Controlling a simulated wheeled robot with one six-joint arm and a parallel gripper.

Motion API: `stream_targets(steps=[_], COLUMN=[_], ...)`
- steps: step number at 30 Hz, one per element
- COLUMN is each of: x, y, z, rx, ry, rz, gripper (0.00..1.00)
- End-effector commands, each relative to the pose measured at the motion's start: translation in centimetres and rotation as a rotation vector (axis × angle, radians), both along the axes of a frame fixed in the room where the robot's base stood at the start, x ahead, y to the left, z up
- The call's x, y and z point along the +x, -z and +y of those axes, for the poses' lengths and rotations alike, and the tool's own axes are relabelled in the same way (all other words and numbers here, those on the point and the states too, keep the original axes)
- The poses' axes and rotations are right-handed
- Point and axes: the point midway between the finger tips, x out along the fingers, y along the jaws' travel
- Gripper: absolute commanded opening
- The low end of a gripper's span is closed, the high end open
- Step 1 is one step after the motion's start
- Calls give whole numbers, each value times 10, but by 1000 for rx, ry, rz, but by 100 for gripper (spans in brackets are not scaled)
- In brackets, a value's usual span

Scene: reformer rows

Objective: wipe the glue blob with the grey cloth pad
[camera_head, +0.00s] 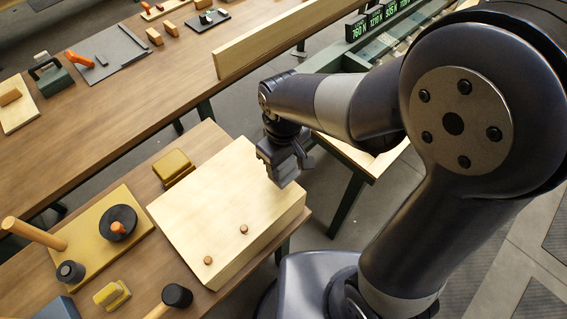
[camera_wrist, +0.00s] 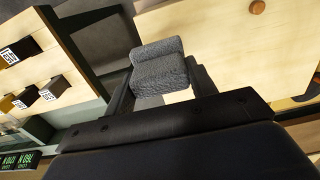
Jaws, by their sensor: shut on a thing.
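My gripper (camera_head: 284,168) is over the far right corner of a pale wooden block (camera_head: 200,205) on the near bench. In the wrist view it is shut on the grey cloth pad (camera_wrist: 160,72), a rough, rounded pad between the two fingers. The head view does not clearly separate the pad from the fingers. Two small round brown spots lie on the block's top, one near the front edge (camera_head: 208,260) and one farther back (camera_head: 244,230). One brown spot also shows in the wrist view (camera_wrist: 257,7). I cannot tell which, if either, is the glue blob.
A long workbench (camera_head: 130,110) with tools runs behind. The block's top is mostly clear.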

Motion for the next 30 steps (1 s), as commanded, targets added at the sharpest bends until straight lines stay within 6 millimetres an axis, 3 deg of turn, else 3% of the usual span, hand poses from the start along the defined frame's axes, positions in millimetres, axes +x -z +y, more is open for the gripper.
stream_targets(steps=[12,30], x=[6,6], y=[-38,-39], z=[-1,-1], rx=[0,0], ry=[5,7], rz=[0,0], gripper=[32,32])
